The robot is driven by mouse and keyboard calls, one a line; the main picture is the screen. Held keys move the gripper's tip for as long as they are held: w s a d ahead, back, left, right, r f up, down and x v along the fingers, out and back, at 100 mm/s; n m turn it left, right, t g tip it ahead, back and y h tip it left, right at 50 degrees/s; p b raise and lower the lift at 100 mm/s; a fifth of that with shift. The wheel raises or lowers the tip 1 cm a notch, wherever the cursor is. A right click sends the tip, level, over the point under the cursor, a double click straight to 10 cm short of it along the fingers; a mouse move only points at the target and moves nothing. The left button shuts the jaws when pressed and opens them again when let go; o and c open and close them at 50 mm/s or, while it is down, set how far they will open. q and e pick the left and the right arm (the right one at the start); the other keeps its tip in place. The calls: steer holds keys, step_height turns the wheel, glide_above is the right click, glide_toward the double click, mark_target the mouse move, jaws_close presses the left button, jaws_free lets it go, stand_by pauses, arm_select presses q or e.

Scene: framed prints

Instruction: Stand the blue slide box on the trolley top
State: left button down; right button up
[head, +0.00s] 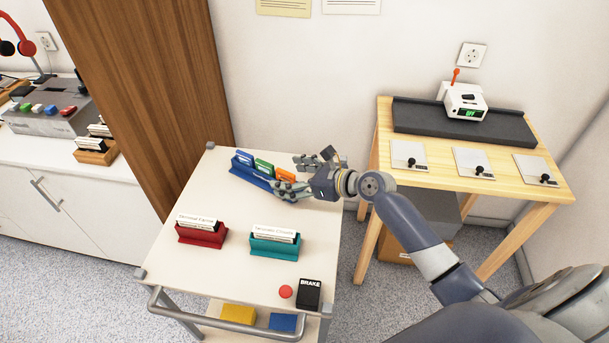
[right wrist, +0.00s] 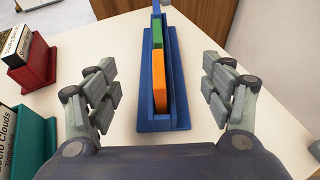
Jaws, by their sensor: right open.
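A blue slide box (head: 244,158) stands in a blue rack (head: 252,177) at the back of the trolley top (head: 190,265), in line with a green box (head: 264,166) and an orange box (head: 285,175). My right gripper (head: 288,172) is open and empty at the rack's orange end. In the right wrist view its fingers (right wrist: 158,72) are spread on either side of the rack (right wrist: 146,85), apart from it. The orange box (right wrist: 158,82) is nearest, then the green (right wrist: 157,32); the blue box is hard to separate from the rack there. My left gripper is not in view.
A red card holder (head: 201,236) and a teal one (head: 274,247) stand mid-trolley. A red button (head: 286,292) and a black BRAKE box (head: 308,294) sit at the front right. The front left of the top is clear. A wooden table (head: 430,185) stands to the right.

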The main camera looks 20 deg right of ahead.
steer(key=v, duration=0.5)
